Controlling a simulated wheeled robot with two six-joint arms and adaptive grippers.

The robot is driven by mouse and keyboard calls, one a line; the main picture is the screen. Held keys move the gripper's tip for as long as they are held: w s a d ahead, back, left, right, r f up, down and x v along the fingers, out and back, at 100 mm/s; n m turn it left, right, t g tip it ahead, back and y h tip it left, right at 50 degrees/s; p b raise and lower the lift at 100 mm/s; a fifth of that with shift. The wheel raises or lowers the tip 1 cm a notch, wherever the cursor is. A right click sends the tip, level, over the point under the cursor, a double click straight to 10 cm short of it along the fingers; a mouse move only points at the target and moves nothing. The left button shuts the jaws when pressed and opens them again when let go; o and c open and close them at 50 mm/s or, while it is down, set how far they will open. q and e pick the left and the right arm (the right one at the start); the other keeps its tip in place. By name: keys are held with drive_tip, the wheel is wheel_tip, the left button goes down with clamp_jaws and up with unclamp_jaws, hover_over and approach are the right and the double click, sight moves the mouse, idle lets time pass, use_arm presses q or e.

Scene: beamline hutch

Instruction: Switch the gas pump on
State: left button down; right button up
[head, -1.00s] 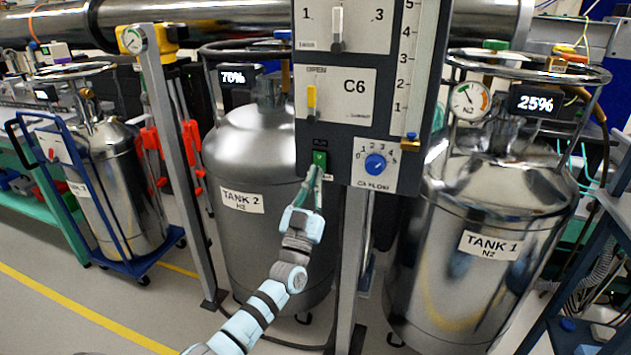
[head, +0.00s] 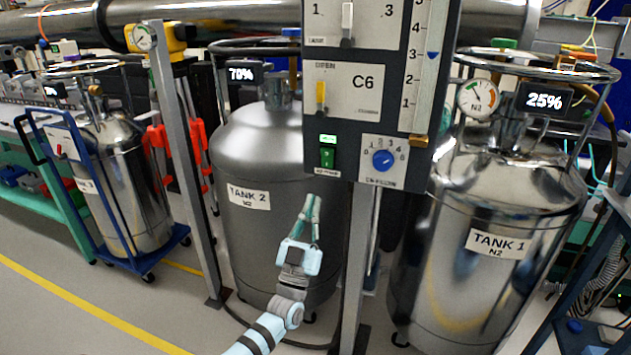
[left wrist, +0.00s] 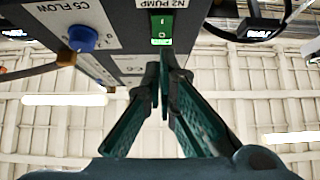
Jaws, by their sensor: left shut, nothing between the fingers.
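The pump switch (head: 327,158) is a green rocker at the lower left of the dark control panel, with a brightly lit green window (head: 327,139) above it. In the left wrist view the green switch (left wrist: 161,28) sits beside a label reading "N2 PUMP". My left gripper (head: 312,198) is below the switch and apart from it, pointing up, in front of Tank 2. Its fingers (left wrist: 167,60) are shut at the tips with nothing between them. My right gripper is not in view.
A blue flow knob (head: 383,160) is just right of the switch, and a yellow lever (head: 321,96) is above it. The panel stands on a grey post (head: 354,270) between Tank 2 (head: 250,150) and Tank 1 (head: 490,275). Open floor lies at the lower left.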

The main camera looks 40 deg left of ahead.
use_arm(q)
drive_tip(key=s+f, duration=0.1)
drive_tip(key=f, duration=0.1)
drive_tip(key=s+d+f, duration=0.1)
drive_tip(key=f, duration=0.1)
drive_tip(key=shift+s+d, duration=0.1)
drive_tip(key=shift+s, duration=0.1)
drive_tip(key=shift+f, duration=0.1)
